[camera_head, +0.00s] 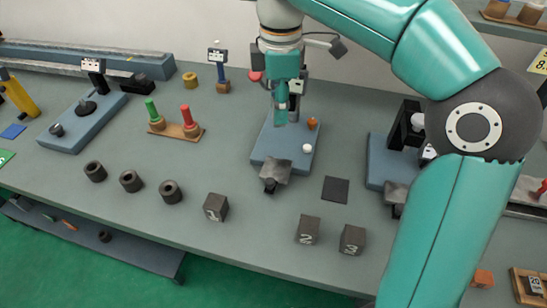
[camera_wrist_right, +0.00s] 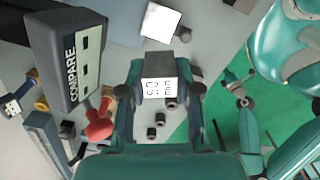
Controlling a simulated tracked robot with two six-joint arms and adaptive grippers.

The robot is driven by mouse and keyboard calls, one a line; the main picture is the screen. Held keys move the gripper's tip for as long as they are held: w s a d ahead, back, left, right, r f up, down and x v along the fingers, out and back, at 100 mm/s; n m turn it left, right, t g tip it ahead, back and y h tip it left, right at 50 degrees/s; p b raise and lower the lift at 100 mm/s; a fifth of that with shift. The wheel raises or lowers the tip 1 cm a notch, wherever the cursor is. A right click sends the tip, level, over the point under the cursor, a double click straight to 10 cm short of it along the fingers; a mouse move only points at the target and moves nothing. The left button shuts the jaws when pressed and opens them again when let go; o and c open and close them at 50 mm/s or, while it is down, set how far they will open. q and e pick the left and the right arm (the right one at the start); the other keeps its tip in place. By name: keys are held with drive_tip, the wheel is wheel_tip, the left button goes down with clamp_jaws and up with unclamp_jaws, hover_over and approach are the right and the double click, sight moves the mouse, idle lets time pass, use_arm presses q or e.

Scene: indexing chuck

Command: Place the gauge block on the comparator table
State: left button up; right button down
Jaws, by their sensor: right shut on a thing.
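My right gripper (camera_head: 281,110) points down above the comparator, whose blue base (camera_head: 262,145) stands mid-bench in the head view. In the right wrist view my right gripper (camera_wrist_right: 160,92) is shut on the gauge block (camera_wrist_right: 160,61), a dark block with a white face marked 50 mm. A finger lies on each side of it. The block is hard to make out in the head view. A grey metal plate (camera_head: 276,167), which looks like the comparator table, sits at the front of the base. The gripper is above and behind it.
The COMPARE display (camera_wrist_right: 72,62) stands close beside the gripper, with a red knob (camera_wrist_right: 98,125) near it. A white ball (camera_head: 307,148) and an orange ball (camera_head: 312,123) are on the base's right side. Numbered dark blocks (camera_head: 216,207) and dark rings (camera_head: 131,181) stand in front.

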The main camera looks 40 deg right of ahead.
drive_tip(key=f, duration=0.4)
drive_tip(key=f+b, duration=0.1)
drive_tip(key=f, duration=0.4)
drive_tip(key=shift+w+a+f, duration=0.15)
drive_tip(key=shift+a+f, duration=0.05)
drive_tip(key=shift+f, duration=0.1)
use_arm(q)
drive_tip(key=shift+f+b, duration=0.5)
drive_tip(key=shift+f, duration=0.8)
use_arm(e)
drive_tip(key=shift+f, duration=2.4)
use_arm(q)
drive_tip(key=shift+d, duration=0.1)
use_arm(e)
drive_tip(key=shift+f, duration=0.15)
drive_tip(key=c, duration=0.8)
unclamp_jaws()
use_arm(q)
wheel_tip(320, 180, up, 2)
drive_tip(key=shift+p, duration=1.05)
use_arm(e)
wheel_tip(320, 180, up, 12)
drive_tip(key=shift+r, duration=0.2)
